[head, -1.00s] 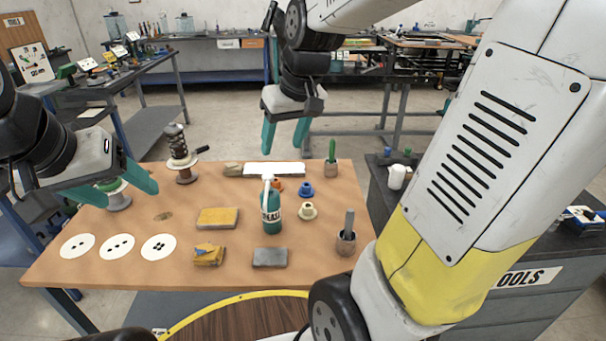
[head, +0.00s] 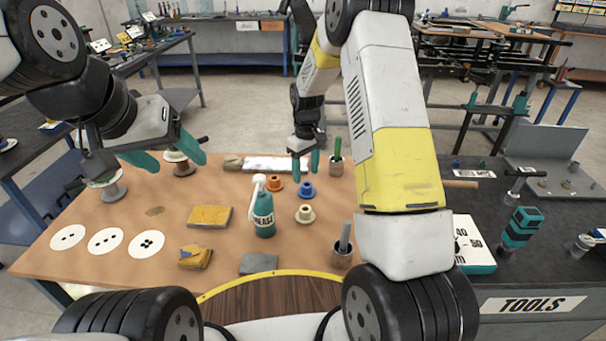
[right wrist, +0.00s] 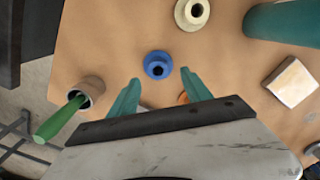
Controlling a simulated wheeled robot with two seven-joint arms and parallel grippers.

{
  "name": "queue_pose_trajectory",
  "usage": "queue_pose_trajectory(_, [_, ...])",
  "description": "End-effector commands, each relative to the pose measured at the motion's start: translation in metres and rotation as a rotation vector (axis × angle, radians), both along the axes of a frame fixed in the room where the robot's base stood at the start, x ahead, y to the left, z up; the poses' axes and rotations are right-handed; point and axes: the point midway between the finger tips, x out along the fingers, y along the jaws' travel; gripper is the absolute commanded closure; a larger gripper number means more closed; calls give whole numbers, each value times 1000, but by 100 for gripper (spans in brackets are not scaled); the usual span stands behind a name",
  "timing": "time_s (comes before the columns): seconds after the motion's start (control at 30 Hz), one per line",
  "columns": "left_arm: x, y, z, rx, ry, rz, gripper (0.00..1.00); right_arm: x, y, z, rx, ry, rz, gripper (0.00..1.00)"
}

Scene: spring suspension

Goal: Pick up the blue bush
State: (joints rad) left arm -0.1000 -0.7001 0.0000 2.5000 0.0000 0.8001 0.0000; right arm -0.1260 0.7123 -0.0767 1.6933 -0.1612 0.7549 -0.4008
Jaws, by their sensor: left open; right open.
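The blue bush (head: 307,190) stands on the wooden table, between an orange bush (head: 274,184) and a cup with a green handle. In the right wrist view the blue bush (right wrist: 158,65) lies just beyond the fingertips, roughly centred, with its dark hole showing. My right gripper (head: 304,168) is open and empty, close behind the blue bush in the head view; its teal fingers (right wrist: 162,84) also show in the right wrist view. A cream bush (head: 305,214) stands in front. My left gripper (head: 178,158) is open and empty over the table's left part.
A teal grease bottle (head: 263,218) stands left of the cream bush. The green-handled cup (head: 337,167) is right of the blue bush. A metal cup (head: 342,257), yellow blocks (head: 209,216) and white discs (head: 106,241) also lie on the table.

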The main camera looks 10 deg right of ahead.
Motion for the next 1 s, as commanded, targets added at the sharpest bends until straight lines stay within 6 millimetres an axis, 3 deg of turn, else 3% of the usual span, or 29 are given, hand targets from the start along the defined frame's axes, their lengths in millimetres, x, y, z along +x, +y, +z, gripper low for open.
queue_pose_trajectory(0.47, [0, 0, 0, 0, 0, 0, 33, 1, -4, -58, 0, 1, -1, 43])
queue_pose_trajectory(0.7, [0, 0, 0, 0, 0, 0, 33, 1, -4, -61, 1, 1, -1, 43])
queue_pose_trajectory(0.73, [0, 0, 0, 0, 0, 0, 33, 1, -4, -61, 1, 1, -1, 45])
queue_pose_trajectory(0.93, [0, 0, 0, 0, 0, 0, 33, 1, -4, -61, 1, 1, -1, 84])
queue_pose_trajectory(1.0, [0, 0, 0, 0, 0, 0, 33, 1, -4, -61, 1, -1, -1, 86])
